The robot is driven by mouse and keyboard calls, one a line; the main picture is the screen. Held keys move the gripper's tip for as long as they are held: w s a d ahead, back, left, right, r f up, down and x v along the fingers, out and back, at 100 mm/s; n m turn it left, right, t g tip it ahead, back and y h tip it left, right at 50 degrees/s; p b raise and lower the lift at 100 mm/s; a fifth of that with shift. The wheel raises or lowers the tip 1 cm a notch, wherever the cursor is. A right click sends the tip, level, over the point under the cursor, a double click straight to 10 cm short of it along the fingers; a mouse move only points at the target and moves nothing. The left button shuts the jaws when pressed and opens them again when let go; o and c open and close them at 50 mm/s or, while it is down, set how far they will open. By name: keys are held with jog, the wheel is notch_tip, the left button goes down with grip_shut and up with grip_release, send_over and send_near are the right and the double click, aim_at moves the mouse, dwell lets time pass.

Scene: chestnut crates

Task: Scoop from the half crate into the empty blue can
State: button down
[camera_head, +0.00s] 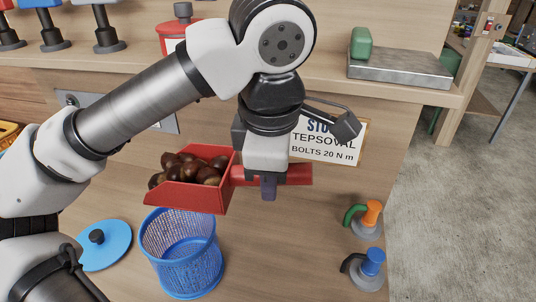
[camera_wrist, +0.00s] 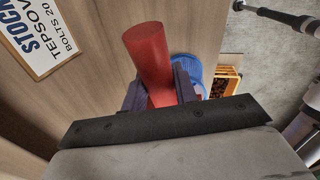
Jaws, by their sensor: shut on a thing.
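My gripper (camera_head: 268,186) is shut on the red handle of a scoop (camera_head: 187,197). Its red tray holds a heap of several brown chestnuts and looks roughly level. The blue mesh can (camera_head: 181,255) stands on the wooden surface below the scoop, its open top partly under the tray; no chestnuts show through its mesh. In the wrist view the scoop's handle (camera_wrist: 147,55) lies between my two fingers, and the can (camera_wrist: 183,62) shows behind it. A yellow crate with chestnuts (camera_wrist: 237,77) is partly visible there, its fill level hard to tell.
A blue lid (camera_head: 104,246) with a black knob lies left of the can. Orange-topped (camera_head: 367,218) and blue-topped (camera_head: 366,269) tools stand at the right. A shelf behind carries a grey plate (camera_head: 400,70) with a green block. A sign (camera_head: 329,139) is on the back panel.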

aim_at(235, 168)
jog(key=shift+s+r, duration=0.1)
jog(key=shift+s, duration=0.05)
jog(key=shift+f+b, duration=0.2)
jog(key=shift+b, duration=0.2)
jog(key=shift+w+a+f+h+b, duration=0.25)
jog(key=shift+a+h+b, duration=0.35)
jog(key=shift+h, duration=0.4)
jog(key=shift+w+a+r+g+h+p, duration=0.15)
jog(key=shift+a+r+g+h, duration=0.1)
jog(key=shift+a+r+h, duration=0.3)
jog(key=shift+w+a+r+g+h+p, duration=0.15)
jog(key=shift+a+r+g+h, duration=0.15)
jog(key=shift+r+h, duration=0.35)
jog(key=shift+w+a+r+n+h, duration=0.15)
jog(key=shift+a+r+n+h, duration=0.15)
jog(key=shift+a+r+h, duration=0.7)
jog(key=w+a+r+g+h+p, duration=0.1)
jog(key=w+a+r+h, duration=0.1)
jog(key=a+r+h, duration=0.3)
jog(key=shift+a+r+n+h, duration=0.2)
jog(key=shift+a+n+h, duration=0.25)
jog(key=shift+a, duration=1.4)
jog(key=shift+g, duration=0.25)
